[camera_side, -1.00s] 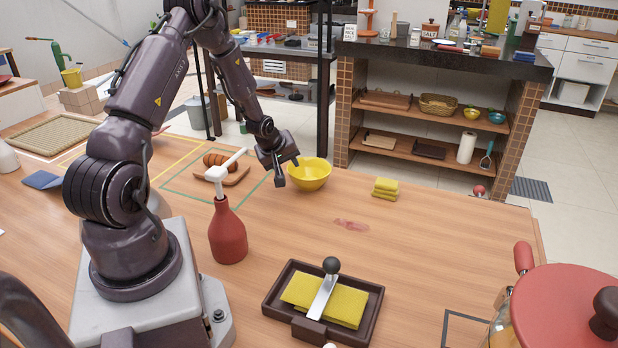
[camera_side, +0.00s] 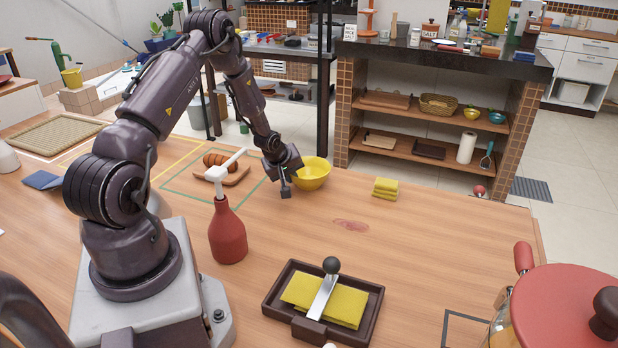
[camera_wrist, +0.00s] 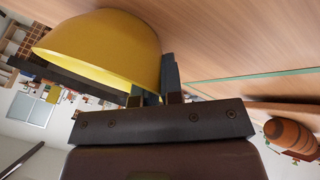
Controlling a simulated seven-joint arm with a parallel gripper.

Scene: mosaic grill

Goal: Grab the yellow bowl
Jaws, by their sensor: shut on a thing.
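The yellow bowl (camera_side: 314,176) is upright at the far edge of the wooden table, in the side view. My gripper (camera_side: 291,177) is at its left side, shut on the bowl's wall. In the wrist view the bowl (camera_wrist: 105,42) fills the upper left, its rim toward the gripper. The gripper's fingers (camera_wrist: 152,92) pinch the rim, one inside and one outside. I cannot tell whether the bowl's base is lifted off the table.
Left of the bowl is a board with sausage-like food (camera_side: 220,161). Yellow folded cloths (camera_side: 385,189) lie to the right. A red pump bottle (camera_side: 227,235) and a dark tray (camera_side: 277,311) stand nearer.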

